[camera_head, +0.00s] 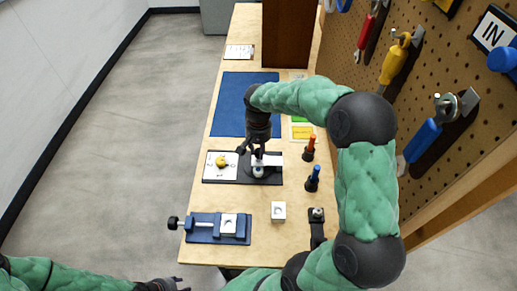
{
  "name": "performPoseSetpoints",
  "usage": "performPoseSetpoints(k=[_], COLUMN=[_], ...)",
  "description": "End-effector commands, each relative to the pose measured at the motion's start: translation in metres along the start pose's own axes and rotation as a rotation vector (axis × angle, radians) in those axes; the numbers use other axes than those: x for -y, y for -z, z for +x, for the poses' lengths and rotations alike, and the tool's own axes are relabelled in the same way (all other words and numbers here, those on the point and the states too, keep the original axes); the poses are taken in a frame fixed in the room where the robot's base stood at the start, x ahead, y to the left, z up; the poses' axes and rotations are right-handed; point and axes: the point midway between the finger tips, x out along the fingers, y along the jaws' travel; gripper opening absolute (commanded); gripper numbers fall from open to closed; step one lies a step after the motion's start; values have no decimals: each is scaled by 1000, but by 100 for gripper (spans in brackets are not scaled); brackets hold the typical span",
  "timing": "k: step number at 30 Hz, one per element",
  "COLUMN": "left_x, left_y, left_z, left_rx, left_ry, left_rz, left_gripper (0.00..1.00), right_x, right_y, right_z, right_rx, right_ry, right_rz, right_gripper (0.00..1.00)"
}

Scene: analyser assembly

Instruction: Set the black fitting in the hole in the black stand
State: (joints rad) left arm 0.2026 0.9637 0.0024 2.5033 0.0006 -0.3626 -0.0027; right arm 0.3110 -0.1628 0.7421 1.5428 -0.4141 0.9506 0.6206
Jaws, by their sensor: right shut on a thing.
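My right gripper (258,157) points down over the right half of the black stand (243,177), a flat black base on the table. It is shut on a small dark piece, which seems to be the black fitting; its outline merges with the dark fingers. Just below the fingertips is a small whitish round part (258,171), with a white bar (272,160) beside it. The hole is hidden, and I cannot tell whether the fitting touches the stand. My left gripper (163,285) is at the bottom edge, partly cut off, its jaws unclear.
A white plate with a yellow knob (221,161) is on the stand's left half. A blue vise (203,230), a white block (278,210) and red and blue-handled tools (310,145) stand nearby. A blue mat (240,95) lies behind. A pegboard (450,80) rises at right.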

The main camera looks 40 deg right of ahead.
Motion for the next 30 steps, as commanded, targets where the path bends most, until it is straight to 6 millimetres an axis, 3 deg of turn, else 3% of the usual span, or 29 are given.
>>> performPoseSetpoints(k=[30], left_x=[1], left_y=[0], left_z=[4], left_rx=[0], left_ry=[0], left_rz=[0], left_gripper=[40], right_x=[0], right_y=[0], right_z=[10], right_rx=[-1], right_ry=[0], right_rz=[0], right_gripper=[0])
